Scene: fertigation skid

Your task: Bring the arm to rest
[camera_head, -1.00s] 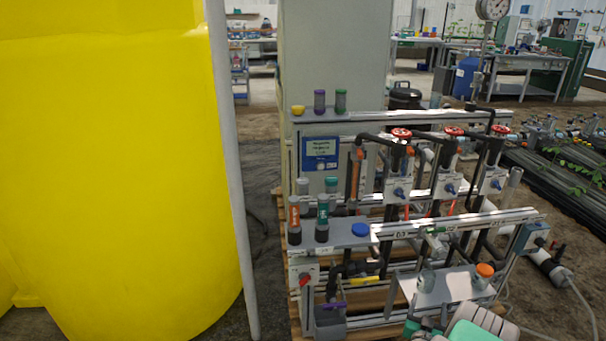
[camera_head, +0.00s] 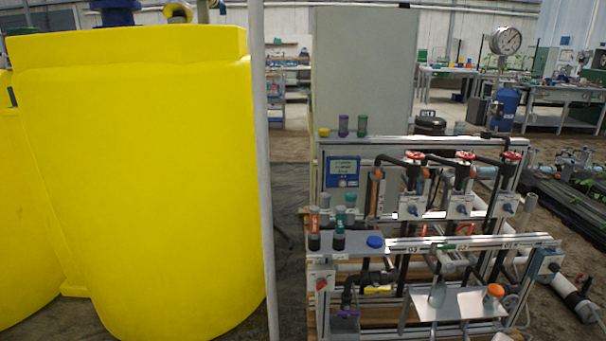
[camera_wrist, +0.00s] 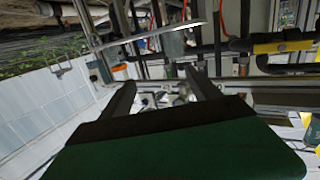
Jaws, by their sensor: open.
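My gripper (camera_wrist: 160,92) shows in the wrist view, with its two dark fingers apart and nothing visible between them. Its green palm fills the lower part of that view. The wrist view is strongly tilted and looks toward pipes and rails of the skid. The fertigation skid (camera_head: 440,244) stands at centre right in the head view, with red-handled valves (camera_head: 463,156) above grey boxes. A metal plate (camera_head: 452,304) at its front bears a clear beaker and an orange-capped jar (camera_head: 493,294).
A large yellow tank (camera_head: 140,180) fills the left, with a grey post (camera_head: 264,180) at its right edge. A grey cabinet (camera_head: 365,70) stands behind the skid. Several capped bottles (camera_head: 343,125) stand on the skid's shelves. A pressure gauge (camera_head: 506,41) rises at the back right.

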